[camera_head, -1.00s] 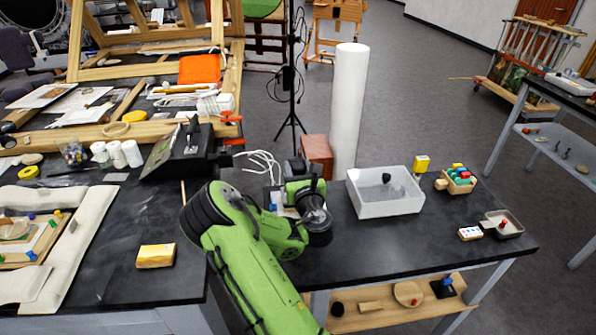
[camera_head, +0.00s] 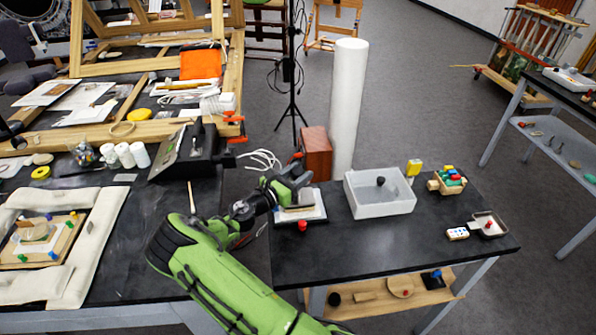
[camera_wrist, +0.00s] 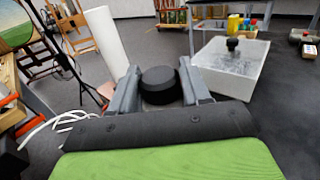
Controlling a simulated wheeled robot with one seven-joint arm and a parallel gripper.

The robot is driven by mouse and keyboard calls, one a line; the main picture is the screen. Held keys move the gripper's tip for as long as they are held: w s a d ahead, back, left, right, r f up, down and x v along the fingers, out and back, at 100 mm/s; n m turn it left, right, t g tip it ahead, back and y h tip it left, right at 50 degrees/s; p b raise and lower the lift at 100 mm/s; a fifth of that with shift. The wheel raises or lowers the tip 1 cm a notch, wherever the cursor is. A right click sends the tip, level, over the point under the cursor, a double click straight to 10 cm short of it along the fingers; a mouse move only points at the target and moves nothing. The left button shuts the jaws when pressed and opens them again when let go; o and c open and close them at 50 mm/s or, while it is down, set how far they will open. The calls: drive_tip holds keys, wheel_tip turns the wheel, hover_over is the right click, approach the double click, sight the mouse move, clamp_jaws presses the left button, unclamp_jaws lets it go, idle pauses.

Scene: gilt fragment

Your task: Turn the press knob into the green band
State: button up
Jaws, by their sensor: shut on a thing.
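A round black knob (camera_wrist: 160,84) is between the two grey fingers of my gripper (camera_wrist: 158,88) in the wrist view, and the fingers are shut on its sides. In the head view my gripper (camera_head: 291,184) is over a small press-like device with a white base (camera_head: 313,213), near the left end of the right table. The gripper and my wrist hide the knob and part of the device there. A red knob (camera_head: 302,226) shows at the front of the base. I cannot make out a green band or the knob's angle.
A white tub (camera_head: 380,200) with a black knob stands right of the device. A reddish box (camera_head: 316,153) and a tall white cylinder (camera_head: 347,108) are behind it. White cables (camera_head: 262,158) lie to the left.

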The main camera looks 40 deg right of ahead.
drive_tip(key=m+g+b, duration=0.1)
drive_tip(key=m+g, duration=0.1)
drive_tip(key=g, duration=0.1)
drive_tip(key=shift+m+g, duration=0.3)
drive_tip(key=shift+g, duration=0.1)
drive_tip(key=shift+r+m+g+y+b, duration=0.1)
drive_tip(key=shift+m+g+y+b, duration=0.2)
drive_tip(key=shift+m+g+b, duration=1.05)
drive_tip(key=shift+g+p, duration=0.35)
drive_tip(key=shift+g, duration=0.1)
drive_tip(key=o, duration=0.9)
drive_tip(key=shift+o, duration=0.2)
drive_tip(key=v, duration=1.5)
drive_tip(key=shift+w+a, duration=0.25)
drive_tip(key=shift+a, duration=0.1)
